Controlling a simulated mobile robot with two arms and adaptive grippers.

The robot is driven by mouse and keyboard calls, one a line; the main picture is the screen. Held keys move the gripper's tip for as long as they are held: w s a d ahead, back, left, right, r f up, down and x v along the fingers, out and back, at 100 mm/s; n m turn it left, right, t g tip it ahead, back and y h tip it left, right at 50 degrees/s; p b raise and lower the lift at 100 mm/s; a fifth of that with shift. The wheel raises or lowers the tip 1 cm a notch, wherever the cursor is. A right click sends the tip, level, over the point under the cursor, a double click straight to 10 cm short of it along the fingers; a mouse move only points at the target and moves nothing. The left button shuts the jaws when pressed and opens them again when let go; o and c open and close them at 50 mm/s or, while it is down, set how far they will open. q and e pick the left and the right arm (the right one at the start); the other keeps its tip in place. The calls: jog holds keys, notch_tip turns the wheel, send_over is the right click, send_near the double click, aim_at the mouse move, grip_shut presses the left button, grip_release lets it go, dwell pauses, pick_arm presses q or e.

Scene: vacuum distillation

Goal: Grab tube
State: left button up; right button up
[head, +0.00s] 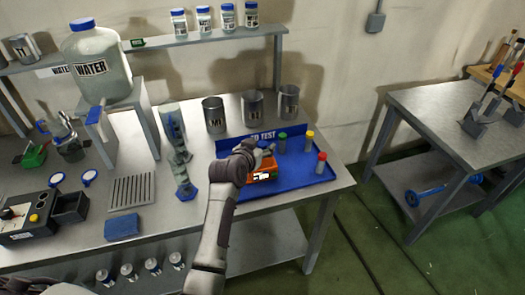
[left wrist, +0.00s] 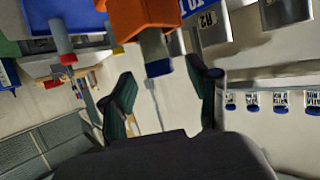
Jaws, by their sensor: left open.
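My left gripper (head: 262,150) is over an orange rack (head: 263,172) on the blue tray (head: 312,179). In the left wrist view, its two fingers are spread apart, and the gripper (left wrist: 161,75) is empty. A tube with a dark blue cap (left wrist: 158,66) sticks out of the orange rack (left wrist: 143,17) and shows between the fingers; contact cannot be told. Tubes with a green cap (head: 282,142), a yellow cap (head: 309,142) and a red cap (head: 321,165) stand on the tray. My right gripper is not in view.
Metal beakers (head: 214,115) stand behind the tray. A shelf (head: 190,40) with several blue-lidded jars runs along the wall. Left are a water jug (head: 98,75), a vent plate (head: 131,192) and a control box (head: 27,215). Another table (head: 430,105) stands right.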

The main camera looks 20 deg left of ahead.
pick_arm(q)
jog(key=shift+x, duration=1.2)
jog(key=shift+s, duration=0.1)
grip_shut()
